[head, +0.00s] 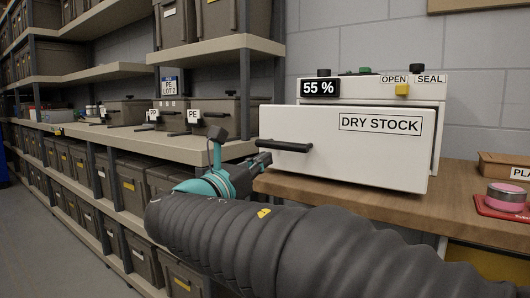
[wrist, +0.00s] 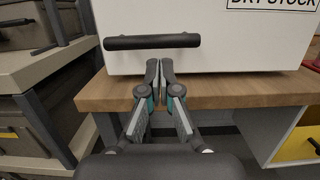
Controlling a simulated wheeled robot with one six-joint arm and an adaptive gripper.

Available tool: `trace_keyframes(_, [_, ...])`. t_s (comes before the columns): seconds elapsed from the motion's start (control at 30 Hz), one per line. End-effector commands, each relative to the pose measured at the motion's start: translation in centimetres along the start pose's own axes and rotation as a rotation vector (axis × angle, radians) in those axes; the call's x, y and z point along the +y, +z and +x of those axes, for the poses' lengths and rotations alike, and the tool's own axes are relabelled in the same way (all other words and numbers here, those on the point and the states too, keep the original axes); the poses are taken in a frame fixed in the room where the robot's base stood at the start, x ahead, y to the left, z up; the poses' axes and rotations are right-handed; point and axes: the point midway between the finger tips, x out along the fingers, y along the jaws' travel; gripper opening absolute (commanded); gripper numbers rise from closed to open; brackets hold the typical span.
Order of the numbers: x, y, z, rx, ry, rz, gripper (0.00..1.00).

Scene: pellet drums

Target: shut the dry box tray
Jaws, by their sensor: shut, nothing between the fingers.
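The dry box (head: 375,88) is a white cabinet on a wooden bench. Its tray (head: 345,170) has a white front labelled DRY STOCK and stands out forward of the cabinet body. A black bar handle (head: 284,146) is at the left of that front; it also shows in the wrist view (wrist: 152,41). My gripper (wrist: 153,66) is shut and empty, its fingertips just below the handle and close to the tray front. I cannot tell whether they touch it. In the head view my gripper (head: 262,160) is partly hidden behind my arm.
The cabinet carries a 55 % display (head: 320,88) and a yellow slider (head: 402,90) below OPEN and SEAL labels. Shelves with grey bins (head: 212,122) stand at the left.

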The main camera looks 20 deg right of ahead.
Motion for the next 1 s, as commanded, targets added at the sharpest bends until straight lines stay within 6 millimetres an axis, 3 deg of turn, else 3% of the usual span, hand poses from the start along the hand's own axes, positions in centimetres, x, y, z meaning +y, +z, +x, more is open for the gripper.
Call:
trace_keyframes(0.2, [-0.1, 0.0, 3.5, 0.0, -0.004, 0.0, 0.0])
trace_keyframes(0.4, [0.0, 0.0, 5.2, 0.001, -0.001, 0.0, 0.0])
trace_keyframes(1.0, [0.3, 0.0, 5.9, 0.0, 0.009, 0.001, 0.0])
